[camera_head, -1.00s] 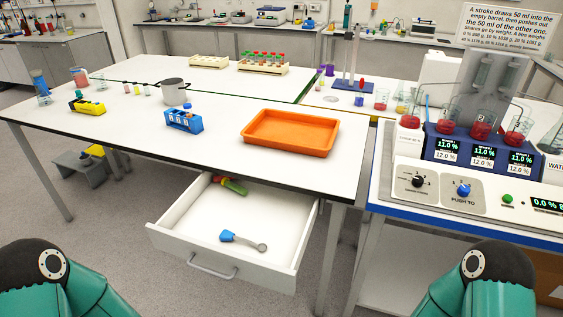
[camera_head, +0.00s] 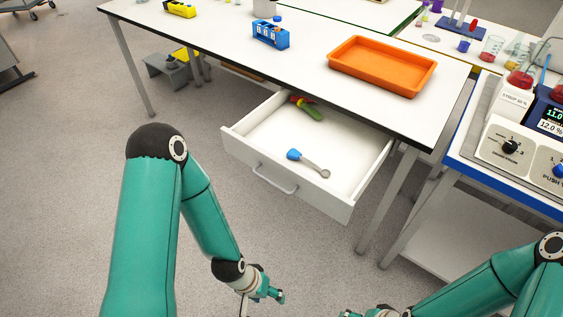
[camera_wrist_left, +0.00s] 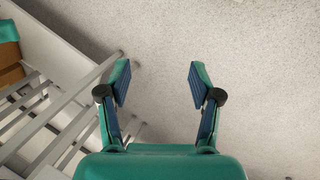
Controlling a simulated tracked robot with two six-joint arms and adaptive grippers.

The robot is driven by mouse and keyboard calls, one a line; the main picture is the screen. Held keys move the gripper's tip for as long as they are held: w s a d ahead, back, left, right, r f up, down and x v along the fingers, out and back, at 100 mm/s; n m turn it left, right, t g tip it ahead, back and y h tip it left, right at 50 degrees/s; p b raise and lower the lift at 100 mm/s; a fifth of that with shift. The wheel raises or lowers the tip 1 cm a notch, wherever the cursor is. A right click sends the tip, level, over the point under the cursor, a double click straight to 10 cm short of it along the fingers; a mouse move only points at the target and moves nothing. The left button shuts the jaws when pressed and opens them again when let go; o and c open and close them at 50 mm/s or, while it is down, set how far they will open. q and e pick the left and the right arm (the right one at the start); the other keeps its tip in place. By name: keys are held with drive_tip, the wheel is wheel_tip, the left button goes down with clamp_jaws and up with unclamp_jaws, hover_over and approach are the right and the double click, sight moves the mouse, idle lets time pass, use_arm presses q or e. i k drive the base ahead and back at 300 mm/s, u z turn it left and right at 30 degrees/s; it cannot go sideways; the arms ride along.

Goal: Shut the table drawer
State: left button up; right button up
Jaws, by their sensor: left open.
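The white table drawer (camera_head: 262,165) is pulled out from under the white table (camera_head: 310,80). Its grey bar handle (camera_head: 275,182) is on the front panel. Inside lie a blue-handled metal tool (camera_head: 308,161) and a red-and-green tool (camera_head: 308,108). My left gripper (camera_head: 263,298) is in front of and below the drawer, apart from the handle. In the left wrist view its two fingers (camera_wrist_left: 160,72) are spread with nothing between them. My right gripper (camera_head: 362,313) is cut off by the bottom edge, so its jaws cannot be read.
On the table are an orange tray (camera_head: 345,72), a blue rack (camera_head: 270,37) and a yellow rack (camera_head: 180,9). A grey step stool (camera_head: 168,72) stands under the table. The bench with instruments (camera_head: 500,190) is at right. The floor before the drawer is clear apart from my arms.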

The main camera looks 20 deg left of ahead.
sight(353, 151)
drive_tip(key=z, duration=1.35)
drive_tip(key=i, duration=0.1)
drive_tip(key=u, duration=2.85)
drive_tip(key=k, duration=1.05)
drive_tip(key=z, duration=0.85)
drive_tip(key=i, duration=1)
